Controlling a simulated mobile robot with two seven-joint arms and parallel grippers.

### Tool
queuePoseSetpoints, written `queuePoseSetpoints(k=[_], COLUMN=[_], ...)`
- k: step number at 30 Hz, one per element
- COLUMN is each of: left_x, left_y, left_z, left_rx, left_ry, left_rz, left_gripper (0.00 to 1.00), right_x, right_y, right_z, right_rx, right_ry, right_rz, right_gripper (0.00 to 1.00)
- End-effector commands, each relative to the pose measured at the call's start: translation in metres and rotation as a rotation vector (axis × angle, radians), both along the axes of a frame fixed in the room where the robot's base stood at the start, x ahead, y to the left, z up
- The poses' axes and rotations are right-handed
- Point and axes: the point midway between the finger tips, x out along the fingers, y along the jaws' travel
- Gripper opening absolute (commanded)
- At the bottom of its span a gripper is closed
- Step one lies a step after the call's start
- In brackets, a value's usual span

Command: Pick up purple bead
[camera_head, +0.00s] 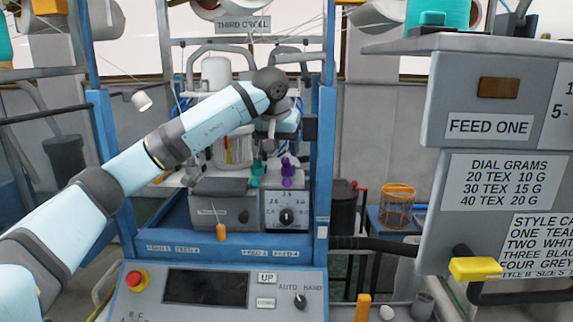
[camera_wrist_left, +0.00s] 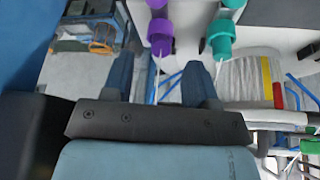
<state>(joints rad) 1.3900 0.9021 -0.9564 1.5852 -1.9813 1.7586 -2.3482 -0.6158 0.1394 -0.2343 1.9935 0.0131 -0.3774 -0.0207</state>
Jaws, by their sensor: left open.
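Two purple beads, one above the other, show in the head view just above the dial box; the lower one is the purple bead (camera_head: 287,182) and the upper one is the other purple bead (camera_head: 286,165). In the left wrist view a purple bead (camera_wrist_left: 159,38) hangs by a pale thread, with part of another at the top edge. My left gripper (camera_head: 277,135) is above the beads in the head view. In the left wrist view its open, empty fingers (camera_wrist_left: 157,78) point towards the purple bead, which lies beyond their tips. My right gripper is not in view.
Teal beads (camera_wrist_left: 222,40) hang close beside the purple ones; they also show in the head view (camera_head: 257,168). Blue frame posts (camera_head: 325,150) flank the spot. A dial box (camera_head: 286,209) sits below. A grey feed cabinet (camera_head: 445,90) stands at the right.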

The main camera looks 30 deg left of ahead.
Motion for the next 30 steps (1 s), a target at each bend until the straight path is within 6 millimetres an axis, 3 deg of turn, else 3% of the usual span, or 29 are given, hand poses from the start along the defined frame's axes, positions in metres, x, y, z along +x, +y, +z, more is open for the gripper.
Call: queuePoseSetpoints(k=[10, 17, 20, 24, 30], left_x=[0.02, 0.021, 0.021, 0.021, 0.021], left_y=[0.006, 0.006, 0.006, 0.006, 0.006], left_z=[-0.04, -0.044, -0.043, -0.043, -0.043], left_rx=[0.0, 0.0, 0.0, 0.0, 0.0], left_ry=[0.004, 0.0, 0.001, 0.001, 0.001], left_rz=[0.0, 0.0, 0.0, -0.001, 0.0], left_gripper=[0.53, 0.53, 0.35, 0.02, 0.0], right_x=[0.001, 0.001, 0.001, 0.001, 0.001], right_y=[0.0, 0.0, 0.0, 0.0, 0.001], right_z=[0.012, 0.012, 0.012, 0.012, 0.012], right_rx=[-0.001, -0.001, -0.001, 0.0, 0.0], right_ry=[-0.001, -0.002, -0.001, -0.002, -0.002], right_rz=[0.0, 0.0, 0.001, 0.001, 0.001], right_gripper=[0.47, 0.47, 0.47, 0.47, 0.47])
